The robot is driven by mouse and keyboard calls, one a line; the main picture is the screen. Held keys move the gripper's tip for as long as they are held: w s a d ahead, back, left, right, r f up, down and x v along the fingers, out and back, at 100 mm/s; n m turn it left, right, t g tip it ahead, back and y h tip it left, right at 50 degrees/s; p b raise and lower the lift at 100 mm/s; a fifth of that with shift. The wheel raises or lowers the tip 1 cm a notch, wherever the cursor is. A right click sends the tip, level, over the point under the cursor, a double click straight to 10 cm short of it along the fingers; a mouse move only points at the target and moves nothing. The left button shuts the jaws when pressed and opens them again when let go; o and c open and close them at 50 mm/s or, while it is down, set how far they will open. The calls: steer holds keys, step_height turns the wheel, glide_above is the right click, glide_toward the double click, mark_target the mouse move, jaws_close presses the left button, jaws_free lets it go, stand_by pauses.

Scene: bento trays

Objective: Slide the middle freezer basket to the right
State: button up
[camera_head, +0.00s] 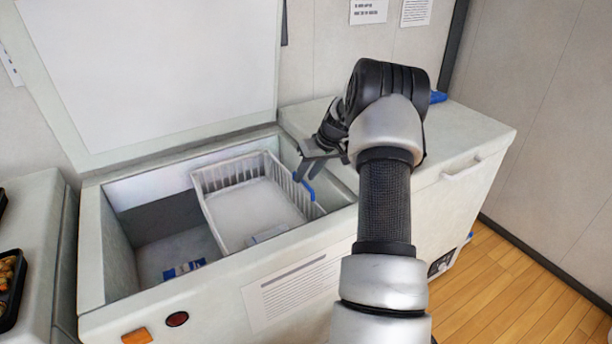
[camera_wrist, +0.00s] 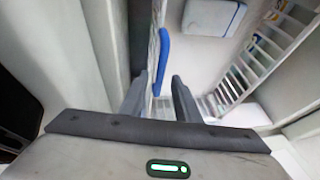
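The white slatted basket (camera_head: 240,172) sits in the right part of the open freezer well. A blue handle (camera_head: 308,189) is on its right end wall. My gripper (camera_head: 307,172) points down at this end wall, just by the handle. In the wrist view, the two dark fingers are apart, and the blue handle (camera_wrist: 163,58) and the wall's edge show between them. A gap shows beside the edge, and I cannot tell whether a finger touches it. The basket's slatted side (camera_wrist: 262,62) is at the right of the wrist view.
The chest freezer (camera_head: 150,318) has its lid (camera_head: 150,70) raised at the back left. Left of the basket, the well is open, with a blue-and-white packet (camera_head: 184,269) on its floor. A pale packet (camera_head: 268,233) lies in the basket. A closed freezer top (camera_head: 470,130) is at the right.

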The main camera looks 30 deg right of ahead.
steer(key=p+v, duration=0.2)
steer(key=v, duration=1.4)
steer(key=shift+r, duration=0.3)
steer(key=shift+s, duration=0.1)
steer(key=c, duration=0.7)
steer(key=w+a+f+n, duration=0.1)
steer(key=a, duration=0.2)
steer(key=a+f+n+g, duration=0.1)
steer(key=a, duration=0.2)
steer(key=w+a+f+n+g, duration=0.1)
steer(key=a+f, duration=0.1)
steer(key=a, duration=0.1)
steer(key=shift+w+a+p, duration=0.3)
steer(key=shift+w+a, duration=0.05)
jaws_close()
steer(key=a+f+n+g+h+p, duration=0.15)
steer(key=a+f+n, duration=0.3)
steer(key=a, duration=0.65)
steer(key=s+a+f+n+h+b, duration=0.1)
steer(key=a+f+n+h, duration=0.35)
steer(key=a, duration=0.75)
steer(key=a+f+n+g+h+p, duration=0.1)
steer(key=a+f+n, duration=0.2)
steer(key=a+n, duration=0.55)
steer(key=d+f+m+b, duration=0.1)
steer(key=d+f+m, duration=0.1)
steer(key=d+f, duration=0.3)
steer(key=shift+s+f, duration=0.2)
steer(key=shift+f, duration=1.8)
